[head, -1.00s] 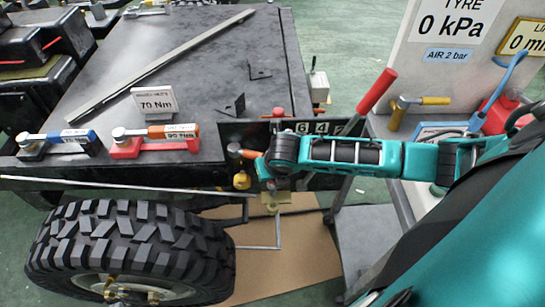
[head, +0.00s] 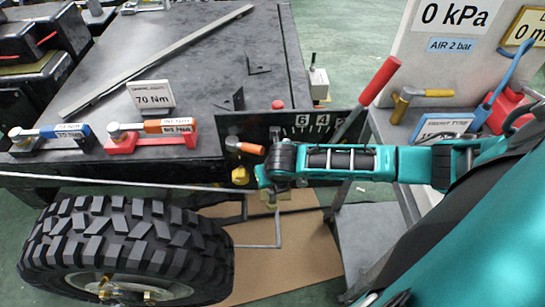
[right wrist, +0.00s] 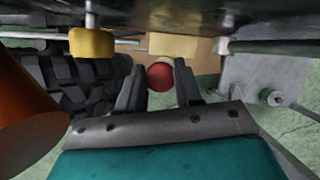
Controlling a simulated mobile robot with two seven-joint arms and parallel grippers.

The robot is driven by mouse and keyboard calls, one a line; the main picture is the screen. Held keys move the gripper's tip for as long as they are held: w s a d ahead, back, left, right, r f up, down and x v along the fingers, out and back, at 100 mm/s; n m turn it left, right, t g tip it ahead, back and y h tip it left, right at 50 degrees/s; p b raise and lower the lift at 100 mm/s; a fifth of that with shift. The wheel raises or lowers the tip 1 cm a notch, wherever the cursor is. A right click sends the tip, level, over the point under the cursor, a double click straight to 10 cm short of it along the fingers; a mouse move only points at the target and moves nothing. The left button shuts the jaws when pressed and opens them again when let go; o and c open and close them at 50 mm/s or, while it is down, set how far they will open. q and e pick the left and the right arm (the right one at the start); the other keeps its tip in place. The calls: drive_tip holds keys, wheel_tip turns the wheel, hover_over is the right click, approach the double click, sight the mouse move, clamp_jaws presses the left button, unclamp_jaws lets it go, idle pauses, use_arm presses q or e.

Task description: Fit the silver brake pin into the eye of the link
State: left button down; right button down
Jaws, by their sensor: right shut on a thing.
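My right gripper (right wrist: 159,88) is shut on a small piece with a round red end (right wrist: 160,76), between the fingertips in the right wrist view. I take this piece as the brake pin; no silver part of it shows. In the head view my right gripper (head: 272,186) is below the front edge of the bench, right of the tyre, and hides what it holds. A pale block (head: 277,196) and a bent grey rod (head: 262,246) are just below it. I cannot make out the link's eye. My left gripper is not in view.
A yellow knob (head: 240,175) and an orange handle (head: 245,147) are close left of the gripper. The black numbered plate (head: 300,130) is just behind. The large tyre (head: 125,248) stands left, with a thin rod (head: 110,183) above it. Cardboard (head: 285,275) covers the floor below.

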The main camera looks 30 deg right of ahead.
sight(273, 199)
drive_tip(key=shift+f, duration=0.3)
drive_tip(key=shift+r+p, duration=0.1)
drive_tip(key=shift+p, duration=0.65)
idle(0.8)
drive_tip(key=shift+p, duration=0.4)
idle(0.5)
idle(0.3)
drive_tip(key=shift+f+b, duration=1.75)
drive_tip(key=shift+f, duration=1.35)
drive_tip(key=c, duration=0.7)
unclamp_jaws()
